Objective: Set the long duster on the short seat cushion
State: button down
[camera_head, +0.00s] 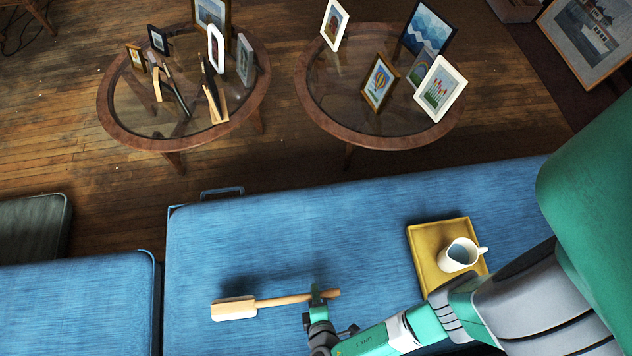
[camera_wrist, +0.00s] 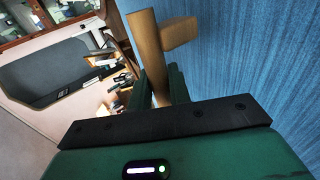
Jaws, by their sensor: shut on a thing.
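The duster (camera_head: 270,302) has a pale wooden handle and a broad cream head (camera_head: 234,308) pointing left. My gripper (camera_head: 319,298) is shut on the handle near its right end. The handle (camera_wrist: 149,50) also shows between the fingers (camera_wrist: 160,85) in the wrist view. The duster is held roughly level over the left part of the wide blue seat cushion (camera_head: 330,215), with a dark shadow beside its head; the height of the gap is hard to judge. A second blue seat cushion (camera_head: 75,305) lies at the left, cut off by the picture edge, its top bare.
A yellow tray (camera_head: 424,262) with a white mug (camera_head: 459,254) sits on the wide cushion, right of my gripper. A narrow dark gap (camera_head: 160,290) separates the two blue cushions. A grey-green cushion (camera_head: 30,228) is at far left. Two glass-topped tables with picture frames stand behind.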

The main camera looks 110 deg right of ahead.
jog(key=shift+s+d, duration=0.1)
jog(key=shift+s, duration=0.55)
jog(key=shift+s+f, duration=0.25)
jog(key=shift+f, duration=0.05)
notch_tip(320, 180, down, 3)
jog(key=b, duration=0.3)
jog(key=shift+s+f, duration=0.15)
jog(key=shift+f, duration=0.05)
jog(key=shift+r, duration=0.15)
jog(key=c, duration=1.3)
grip_release()
jog(key=shift+r+p, duration=0.1)
jog(key=shift+p, duration=0.2)
jog(key=p+v, duration=0.4)
jog(key=v, duration=0.8)
